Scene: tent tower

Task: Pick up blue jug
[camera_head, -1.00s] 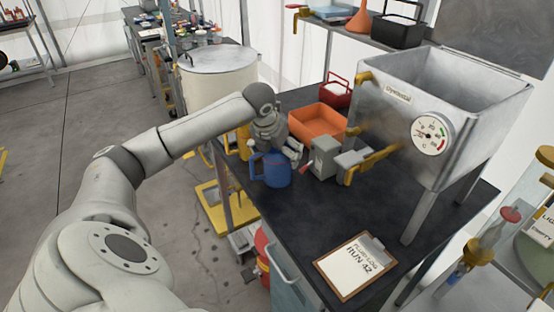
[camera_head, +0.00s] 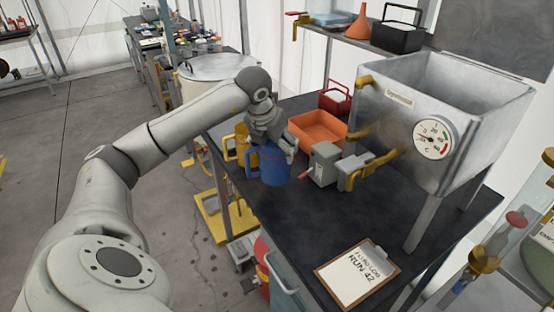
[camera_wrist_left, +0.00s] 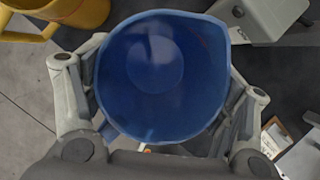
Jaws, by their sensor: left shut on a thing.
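The blue jug (camera_head: 274,166) is upright at the near left edge of the dark bench, its handle towards the left. My left gripper (camera_head: 273,148) is shut on it, one finger on each side of the body. In the left wrist view I look down into the open blue jug (camera_wrist_left: 160,65), which looks empty, with my left gripper's fingers (camera_wrist_left: 165,88) along both sides. The jug appears to be just above the bench top; its underside is hidden. My right gripper is not in view.
A yellow jug (camera_head: 229,149) stands close left of the blue one. A grey box with a red lever (camera_head: 325,163) is close on the right. The orange tray (camera_head: 318,128) and steel tank (camera_head: 440,110) are behind. A clipboard (camera_head: 357,273) lies in front; bench between is clear.

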